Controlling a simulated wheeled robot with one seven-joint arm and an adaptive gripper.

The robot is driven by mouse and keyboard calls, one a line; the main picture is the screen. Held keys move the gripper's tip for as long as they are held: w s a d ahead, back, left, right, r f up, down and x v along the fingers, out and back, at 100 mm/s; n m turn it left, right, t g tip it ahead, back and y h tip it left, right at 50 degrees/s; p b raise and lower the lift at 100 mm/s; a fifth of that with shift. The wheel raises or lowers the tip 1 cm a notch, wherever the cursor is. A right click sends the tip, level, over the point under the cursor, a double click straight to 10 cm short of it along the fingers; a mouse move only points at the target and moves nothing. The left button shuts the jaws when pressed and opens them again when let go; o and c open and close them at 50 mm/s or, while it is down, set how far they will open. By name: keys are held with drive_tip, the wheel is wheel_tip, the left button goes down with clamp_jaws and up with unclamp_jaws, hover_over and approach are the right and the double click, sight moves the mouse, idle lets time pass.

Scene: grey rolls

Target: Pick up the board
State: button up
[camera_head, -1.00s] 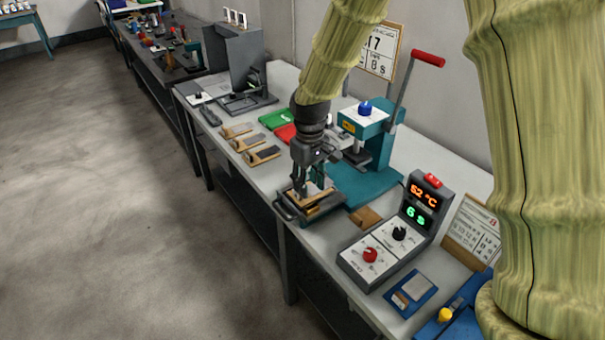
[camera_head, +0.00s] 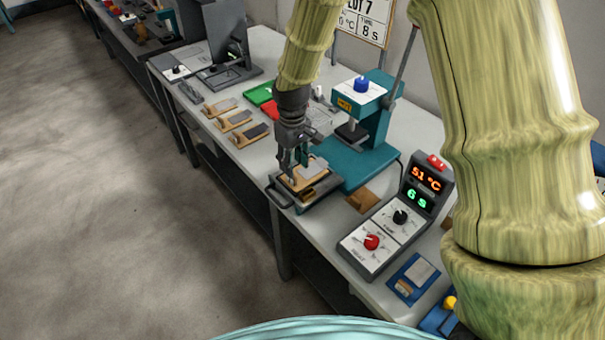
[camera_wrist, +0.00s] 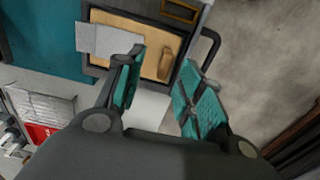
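The tan board (camera_head: 296,185) lies in a dark tray (camera_head: 320,199) with a side handle, at the front edge of the bench. The wrist view shows the board (camera_wrist: 113,22) from above, with a pale grey sheet (camera_wrist: 100,40) partly over it and an upright wooden grip (camera_wrist: 166,63) on it. My gripper (camera_head: 294,167) is over the board. In the wrist view its teal fingers (camera_wrist: 163,70) are apart, with the wooden grip showing between their tips. Whether they touch the grip I cannot tell.
A teal press (camera_head: 368,135) stands behind the tray. A control box (camera_head: 385,232) reading 51 °C and 6 s is to the right, with a small wooden block (camera_head: 361,200) between. Several wooden paddles (camera_head: 236,121) lie to the left. The floor in front is clear.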

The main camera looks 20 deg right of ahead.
sight(305, 171)
drive_tip(key=shift+w+a+f, duration=0.1)
drive_tip(key=shift+w+f, duration=0.3)
drive_tip(key=shift+f, duration=0.05)
drive_tip(key=shift+f+p, duration=0.2)
drive_tip(key=shift+p, duration=0.1)
drive_tip(key=shift+s+a+f+p, duration=0.25)
drive_tip(key=shift+s+f+p, duration=0.25)
drive_tip(key=shift+s, duration=0.1)
drive_tip(key=shift+w+f, duration=0.2)
drive_tip(key=shift+f, duration=0.55)
drive_tip(key=shift+w+f, duration=0.15)
drive_tip(key=shift+f, duration=0.6)
drive_tip(key=shift+s+r, duration=0.2)
drive_tip(key=shift+s, duration=0.05)
drive_tip(key=shift+w+f, duration=0.15)
drive_tip(key=c, duration=0.7)
clamp_jaws()
